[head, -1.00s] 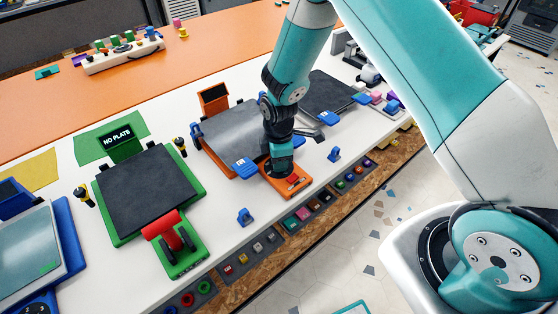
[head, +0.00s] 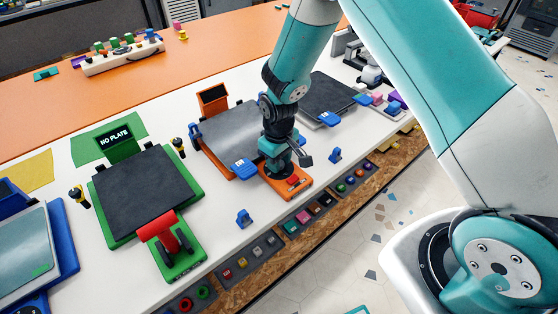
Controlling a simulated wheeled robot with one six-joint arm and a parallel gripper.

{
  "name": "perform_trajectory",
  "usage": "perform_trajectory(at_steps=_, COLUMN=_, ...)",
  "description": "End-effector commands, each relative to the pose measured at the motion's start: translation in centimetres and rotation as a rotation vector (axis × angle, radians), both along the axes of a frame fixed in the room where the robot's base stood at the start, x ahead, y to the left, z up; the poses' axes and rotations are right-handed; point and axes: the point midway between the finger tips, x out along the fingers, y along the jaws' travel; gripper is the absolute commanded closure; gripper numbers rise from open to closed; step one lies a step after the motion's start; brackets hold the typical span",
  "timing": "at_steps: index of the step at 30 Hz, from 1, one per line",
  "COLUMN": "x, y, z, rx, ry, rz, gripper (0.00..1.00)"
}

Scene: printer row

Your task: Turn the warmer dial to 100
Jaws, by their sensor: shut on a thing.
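The orange warmer (head: 231,175) stands mid-bench with a grey plate (head: 235,132) on it and a small upright display (head: 213,96) behind, too small to read. Its orange control box (head: 300,188) is at the front edge, with a small red part (head: 292,181) showing. My gripper (head: 279,170) points down onto the box and is shut on the dial. The dial is hidden behind the gripper, so its setting cannot be read.
A green printer (head: 108,218) with a "NO PLATE" display (head: 115,138) stands to the left. A dark plate (head: 325,92) is to the right. Blue clips (head: 244,217) stand on the white bench nearby. Bins of small parts (head: 312,207) line the front edge.

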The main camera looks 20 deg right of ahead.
Motion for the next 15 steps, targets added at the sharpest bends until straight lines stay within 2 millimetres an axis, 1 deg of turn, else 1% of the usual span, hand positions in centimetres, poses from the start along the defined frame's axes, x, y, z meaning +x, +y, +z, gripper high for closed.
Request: perform_trajectory(at_steps=15, x=0.09, y=0.00, z=0.08, rx=0.000, ry=-0.002, rz=-0.489, gripper=0.90)
